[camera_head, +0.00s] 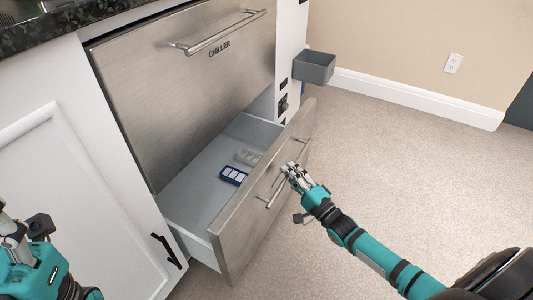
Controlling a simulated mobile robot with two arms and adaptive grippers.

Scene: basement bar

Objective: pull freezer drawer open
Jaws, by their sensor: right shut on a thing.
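The freezer drawer (240,232) is the lower stainless steel drawer, and it stands pulled out from the cabinet with its inside showing. Its bar handle (270,198) runs along the front panel. My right gripper (290,172) is at this handle and shut on it, its fingers partly hiding the bar. Inside the drawer lie a blue tray-like item (233,176) and a pale item (248,157) beside it. My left gripper (14,235) shows only partly at the lower left edge, away from the drawer; its fingertips are not clear.
Above is a shut steel drawer marked CHILLER (180,90) with its own bar handle (220,35). A white cabinet door (80,200) with a black handle stands at left. A grey bin (314,67) hangs at the cabinet's right side. The carpet (410,160) at right is clear.

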